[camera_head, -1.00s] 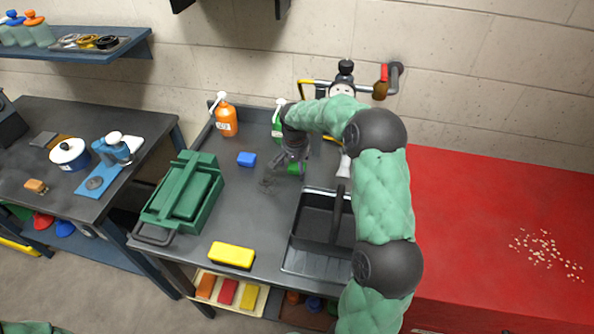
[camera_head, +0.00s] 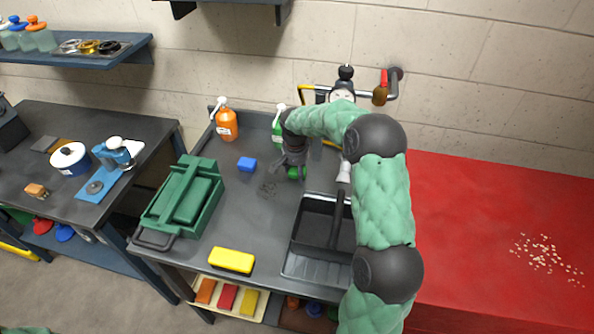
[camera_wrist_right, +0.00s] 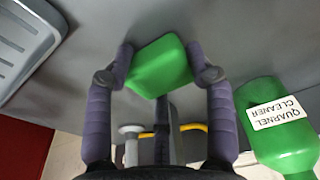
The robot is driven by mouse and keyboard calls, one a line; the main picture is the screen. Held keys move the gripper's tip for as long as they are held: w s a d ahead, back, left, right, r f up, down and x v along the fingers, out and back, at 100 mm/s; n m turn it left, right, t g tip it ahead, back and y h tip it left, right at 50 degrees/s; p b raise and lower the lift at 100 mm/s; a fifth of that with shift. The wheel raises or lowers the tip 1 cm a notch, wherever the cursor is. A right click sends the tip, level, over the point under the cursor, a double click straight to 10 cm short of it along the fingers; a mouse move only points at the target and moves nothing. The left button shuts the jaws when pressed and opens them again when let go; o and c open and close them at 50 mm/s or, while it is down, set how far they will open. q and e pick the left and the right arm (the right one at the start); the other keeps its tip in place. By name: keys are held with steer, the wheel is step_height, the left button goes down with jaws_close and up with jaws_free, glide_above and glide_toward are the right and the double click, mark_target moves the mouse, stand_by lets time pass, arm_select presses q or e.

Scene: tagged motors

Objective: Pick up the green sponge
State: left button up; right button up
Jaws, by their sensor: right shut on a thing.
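The green sponge (camera_wrist_right: 160,68) sits between the two fingertips of my right gripper (camera_wrist_right: 161,70) in the right wrist view, and the fingers are shut on it. In the head view my right gripper (camera_head: 293,168) is over the dark sink bench, and only a small green part of the sponge (camera_head: 294,173) shows below it. I cannot tell whether the sponge touches the bench top. My left gripper is not in view.
A green cleaner bottle (camera_wrist_right: 279,120) stands close beside the gripper. The sink basin (camera_head: 312,265) is in front. A green toolbox (camera_head: 183,203) and yellow sponge (camera_head: 232,260) are further left.

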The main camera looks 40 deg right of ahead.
mark_target(296, 171)
steer(key=r, duration=0.1)
steer(key=r+p, duration=0.1)
steer(key=r, duration=0.2)
steer(key=shift+s+a, duration=0.2)
steer(key=shift+a, duration=0.1)
steer(key=s+a+r+p, duration=0.2)
steer(key=s+a+r, duration=0.6)
steer(key=s+a, duration=0.1)
steer(key=shift+s+a+r+p, duration=0.15)
steer(key=shift+a+r+p, duration=0.15)
steer(key=shift+p, duration=0.1)
